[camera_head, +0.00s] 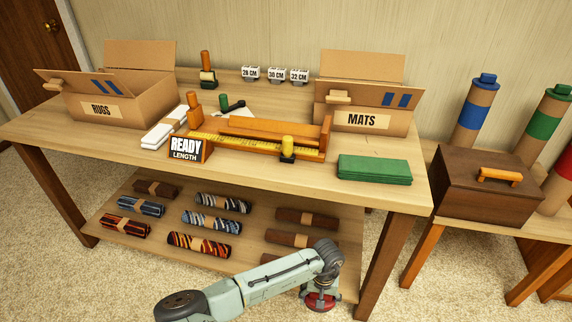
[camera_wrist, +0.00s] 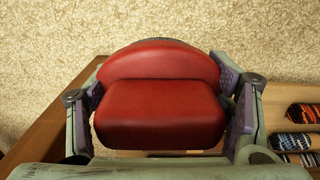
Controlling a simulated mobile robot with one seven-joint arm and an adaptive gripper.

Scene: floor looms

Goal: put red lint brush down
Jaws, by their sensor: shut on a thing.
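The red lint brush (camera_wrist: 160,105) fills the middle of the wrist view, with a rounded red back part and a boxy red front part. My gripper (camera_wrist: 165,110) is shut on it, one purple-padded finger on each side. In the head view my gripper (camera_head: 321,290) is low at the front, by the right end of the table's lower shelf (camera_head: 340,262). A bit of the red lint brush (camera_head: 320,301) shows under it there. The carpet shows beyond the brush in the wrist view.
The table (camera_head: 300,178) holds a RUGS box (camera_head: 101,110), a MATS box (camera_head: 361,121), a wooden measuring jig (camera_head: 262,133) and a folded green mat (camera_head: 374,169). Rolled rugs lie on the lower shelf. A side table at right holds a dark wooden box (camera_head: 485,188). Carpet at front is clear.

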